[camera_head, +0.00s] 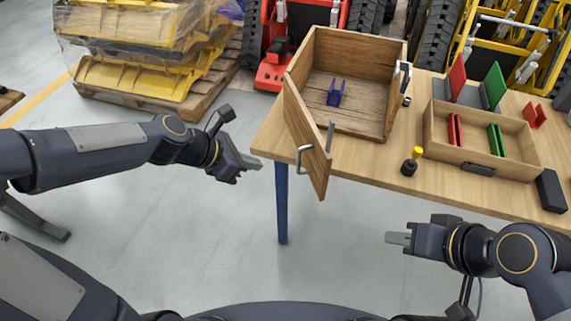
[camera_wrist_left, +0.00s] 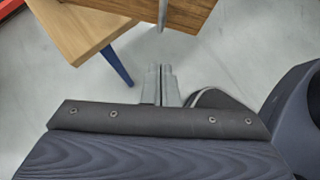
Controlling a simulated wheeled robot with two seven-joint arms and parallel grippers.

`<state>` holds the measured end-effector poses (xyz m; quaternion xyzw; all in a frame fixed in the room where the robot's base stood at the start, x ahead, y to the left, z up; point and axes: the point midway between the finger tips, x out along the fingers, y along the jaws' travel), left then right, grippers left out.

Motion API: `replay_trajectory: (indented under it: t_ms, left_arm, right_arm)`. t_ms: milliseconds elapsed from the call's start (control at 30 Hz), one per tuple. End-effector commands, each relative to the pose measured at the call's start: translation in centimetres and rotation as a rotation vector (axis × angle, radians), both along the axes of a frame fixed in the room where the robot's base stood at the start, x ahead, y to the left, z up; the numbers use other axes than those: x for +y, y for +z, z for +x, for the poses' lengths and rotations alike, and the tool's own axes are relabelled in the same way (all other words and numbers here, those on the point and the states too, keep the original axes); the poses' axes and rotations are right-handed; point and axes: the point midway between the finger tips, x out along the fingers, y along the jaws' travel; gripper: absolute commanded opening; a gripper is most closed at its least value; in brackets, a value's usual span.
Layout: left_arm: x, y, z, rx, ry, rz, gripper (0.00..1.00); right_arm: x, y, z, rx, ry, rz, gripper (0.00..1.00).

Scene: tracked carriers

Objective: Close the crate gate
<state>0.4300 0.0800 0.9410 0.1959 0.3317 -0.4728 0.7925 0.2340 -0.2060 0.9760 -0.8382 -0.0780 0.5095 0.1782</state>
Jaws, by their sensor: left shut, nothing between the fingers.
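The wooden crate (camera_head: 390,60) stands on the table with its front open. Its gate (camera_head: 310,140) is a wooden panel swung outward at the crate's left front, reaching past the table's front edge. A metal handle (camera_head: 301,157) sits on the gate's outer face. My left gripper (camera_head: 257,163) is shut and empty, left of the handle and apart from it. In the left wrist view its fingers (camera_wrist_left: 160,72) are together, below a wooden panel (camera_wrist_left: 190,10) that looks like the gate. My right gripper (camera_head: 390,239) is in front of the table; its finger gap cannot be made out.
A blue bracket (camera_head: 336,92) lies inside the crate. A divided tray (camera_head: 450,150) with red and green parts stands to the right. A yellow-topped black knob (camera_head: 411,163) stands between them. Floor is clear before the table (camera_head: 268,140); its blue leg (camera_head: 282,200) is near the gate.

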Motion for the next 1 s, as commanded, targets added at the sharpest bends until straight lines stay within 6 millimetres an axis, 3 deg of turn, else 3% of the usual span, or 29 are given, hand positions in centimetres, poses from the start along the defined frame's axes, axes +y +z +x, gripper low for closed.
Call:
replay_trajectory:
  t_ms: [333, 600, 1000]
  left_arm:
    - [-4.7, -5.5, 2.4, 0.001, -0.006, 0.001, 0.0]
    - [-7.6, -5.0, 4.0, -0.002, -0.004, 0.002, 0.0]
    - [-7.9, -5.1, 4.2, -0.003, -0.003, 0.003, 0.0]
  right_arm:
    - [0.0, -0.8, 0.0, 0.0, 0.0, 0.0, 0.29]
    - [0.0, 0.3, 0.0, 0.0, 0.0, 0.0, 0.29]
    - [0.0, 0.3, 0.0, 0.0, 0.0, 0.0, 0.29]
